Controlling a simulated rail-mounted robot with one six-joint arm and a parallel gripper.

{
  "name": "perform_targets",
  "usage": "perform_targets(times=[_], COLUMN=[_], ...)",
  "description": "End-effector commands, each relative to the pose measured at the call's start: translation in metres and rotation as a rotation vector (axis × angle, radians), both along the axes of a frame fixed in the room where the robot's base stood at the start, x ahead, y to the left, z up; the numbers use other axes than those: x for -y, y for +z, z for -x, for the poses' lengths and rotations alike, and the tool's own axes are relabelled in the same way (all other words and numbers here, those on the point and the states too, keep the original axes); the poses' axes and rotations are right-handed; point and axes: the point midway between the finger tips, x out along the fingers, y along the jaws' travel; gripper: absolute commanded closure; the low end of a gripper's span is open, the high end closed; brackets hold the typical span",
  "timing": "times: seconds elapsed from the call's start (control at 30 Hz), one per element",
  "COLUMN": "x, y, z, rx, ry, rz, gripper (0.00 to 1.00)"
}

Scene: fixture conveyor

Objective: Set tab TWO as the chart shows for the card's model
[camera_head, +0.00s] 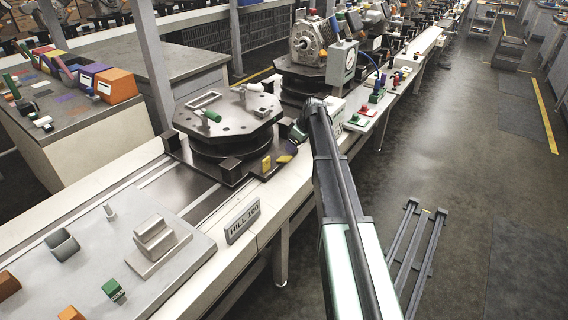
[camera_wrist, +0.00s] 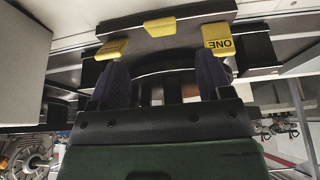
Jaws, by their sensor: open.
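The fixture (camera_head: 228,128), an octagonal grey plate on a dark base, stands on the conveyor. Yellow tabs show low on its right side, one (camera_head: 266,164) square to the edge and one (camera_head: 284,158) slanted. In the wrist view a yellow tab (camera_wrist: 218,36) at right reads ONE, upside down. Another yellow tab (camera_wrist: 110,48) at left has lettering too small to read, and a yellow block (camera_wrist: 160,28) sits between. My gripper (camera_wrist: 163,76) is open and empty, its fingers below the tabs in the picture; it also shows beside the fixture (camera_head: 296,132). A card (camera_head: 242,219) reads HILL 190. I cannot make out a chart.
A grey board (camera_head: 100,255) with blocks lies at front left. A bench (camera_head: 95,125) with coloured bins stands at left. The right floor is largely free.

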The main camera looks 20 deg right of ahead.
Motion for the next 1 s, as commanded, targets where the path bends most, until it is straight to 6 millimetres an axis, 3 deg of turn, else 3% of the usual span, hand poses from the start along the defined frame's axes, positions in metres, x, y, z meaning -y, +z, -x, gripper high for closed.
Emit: perform_targets(times=[0.03,0.33,0.47,0.7,1.0], x=[-0.002,-0.016,-0.019,-0.019,-0.019], y=[-0.017,-0.083,-0.091,-0.088,-0.088], z=[-0.003,-0.026,-0.031,-0.031,-0.031], rx=[0.000,0.000,0.000,0.000,0.000], ry=[0.001,0.000,0.000,-0.001,-0.001], rz=[0.000,0.000,0.001,0.000,0.000], gripper=[0.28,0.28,0.28,0.28,0.74])
